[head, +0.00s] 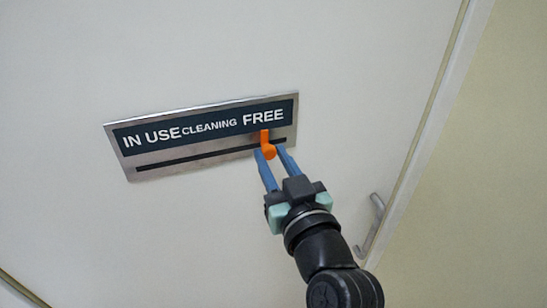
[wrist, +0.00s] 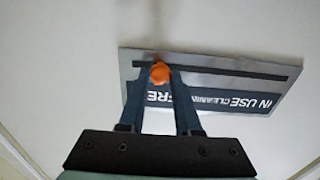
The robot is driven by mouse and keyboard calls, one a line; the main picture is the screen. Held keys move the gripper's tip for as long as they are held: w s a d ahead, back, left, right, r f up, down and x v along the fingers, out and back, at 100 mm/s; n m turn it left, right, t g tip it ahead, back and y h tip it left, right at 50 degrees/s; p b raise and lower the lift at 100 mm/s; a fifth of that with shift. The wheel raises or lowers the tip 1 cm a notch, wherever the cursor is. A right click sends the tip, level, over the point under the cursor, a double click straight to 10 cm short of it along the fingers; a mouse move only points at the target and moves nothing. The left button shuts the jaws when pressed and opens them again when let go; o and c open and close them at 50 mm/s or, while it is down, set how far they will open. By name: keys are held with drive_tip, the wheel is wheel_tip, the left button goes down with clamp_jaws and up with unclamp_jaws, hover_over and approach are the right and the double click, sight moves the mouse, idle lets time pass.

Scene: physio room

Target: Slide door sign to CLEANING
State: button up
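The door sign (head: 209,181) is a metal plate with a dark strip reading IN USE, CLEANING and FREE from left to right, above a long dark slot. It appears upside down in the wrist view (wrist: 222,58). The orange slider knob (head: 267,148) is at the slot's right part, with its pointer under FREE. My gripper (head: 269,150) is at the knob, its two blue fingers on either side of it. In the wrist view the knob (wrist: 160,73) is between the fingertips. The fingers are apart, with a small gap showing at the knob; they do not look clamped on it.
The sign is fixed on a pale door (head: 120,60). A metal door handle (head: 372,226) is to the right of my gripper, near the door's edge. The door face around the sign is clear.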

clamp_jaws()
idle(1.1)
